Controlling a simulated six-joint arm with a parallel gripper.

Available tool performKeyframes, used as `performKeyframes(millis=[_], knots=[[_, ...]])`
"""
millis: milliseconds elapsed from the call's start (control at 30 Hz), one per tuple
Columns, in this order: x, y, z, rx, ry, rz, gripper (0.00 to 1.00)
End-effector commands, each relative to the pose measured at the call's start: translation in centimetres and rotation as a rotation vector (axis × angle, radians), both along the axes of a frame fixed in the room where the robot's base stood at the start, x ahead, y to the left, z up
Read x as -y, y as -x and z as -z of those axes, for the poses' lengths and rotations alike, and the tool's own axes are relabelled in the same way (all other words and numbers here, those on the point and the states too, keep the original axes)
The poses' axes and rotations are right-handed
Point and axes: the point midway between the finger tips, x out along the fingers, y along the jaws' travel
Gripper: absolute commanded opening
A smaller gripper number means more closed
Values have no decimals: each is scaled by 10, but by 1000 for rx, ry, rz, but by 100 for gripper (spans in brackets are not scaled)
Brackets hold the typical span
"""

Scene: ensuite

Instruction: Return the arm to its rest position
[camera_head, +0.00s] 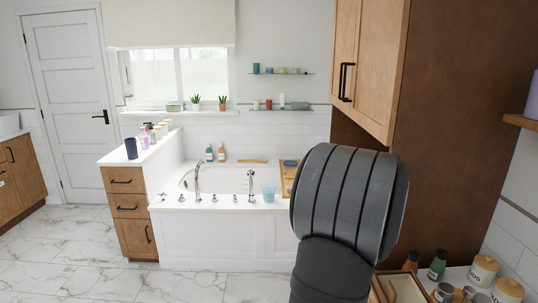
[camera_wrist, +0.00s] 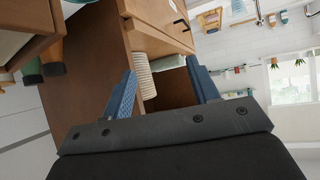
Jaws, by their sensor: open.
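My gripper (camera_wrist: 160,66) shows in the wrist view with its two blue fingers wide apart and nothing between them. Behind the fingers, in a tilted view, is the brown wooden cabinet (camera_wrist: 97,75) with an open niche. A ribbed cream item (camera_wrist: 146,75) and a pale green item (camera_wrist: 171,62) sit in that niche, beyond the fingertips. In the head view a dark, ribbed part of my arm rises at the right of centre and covers part of the bath area. My gripper does not show there.
The tall wooden cabinet (camera_head: 447,125) stands close to the right of my arm. Bottles and jars, such as a cream canister (camera_head: 483,271), stand on a counter at the lower right. The bathtub (camera_head: 222,180) lies beyond my arm. The marble floor (camera_head: 60,250) at left is clear.

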Motion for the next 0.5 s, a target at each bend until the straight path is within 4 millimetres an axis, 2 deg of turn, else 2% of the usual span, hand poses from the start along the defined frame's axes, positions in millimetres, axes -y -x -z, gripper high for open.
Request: performKeyframes(millis=[500], knots=[[-56,-14,25,-1,-2,-66,55]])
